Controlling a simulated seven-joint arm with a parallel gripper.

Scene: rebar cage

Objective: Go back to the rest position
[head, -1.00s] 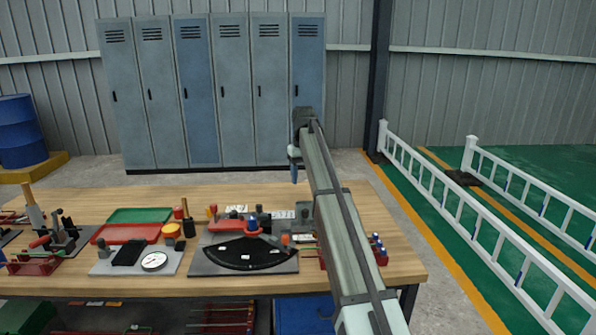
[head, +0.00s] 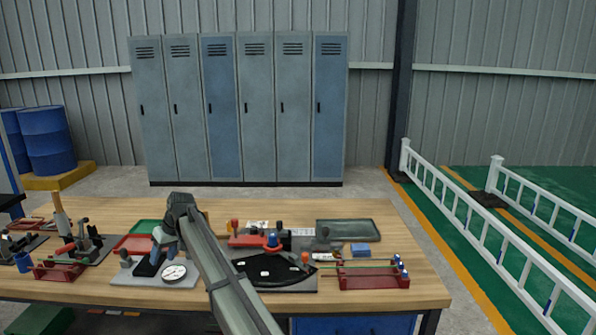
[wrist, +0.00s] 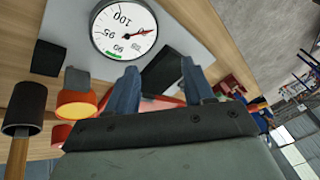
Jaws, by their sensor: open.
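My gripper (head: 161,238) hangs above the left-middle part of the wooden workbench (head: 420,290), over the grey plate with the dial gauge. In the wrist view its two blue-grey fingers (wrist: 158,85) are spread apart with nothing held between them. The white dial gauge (head: 174,272) lies below and beside the gripper; it also shows in the wrist view (wrist: 124,30). A black block (wrist: 168,66) lies just beyond the fingertips. My arm crosses the front of the bench and hides part of the plates behind it.
A black fan-shaped plate (head: 270,270) lies mid-bench. A red rack (head: 372,277) with rods and blue-topped pieces stands right, before a dark tray (head: 347,230). Red fixtures (head: 68,270) crowd the left. Lockers (head: 258,110) stand behind; a white railing (head: 470,215) runs right.

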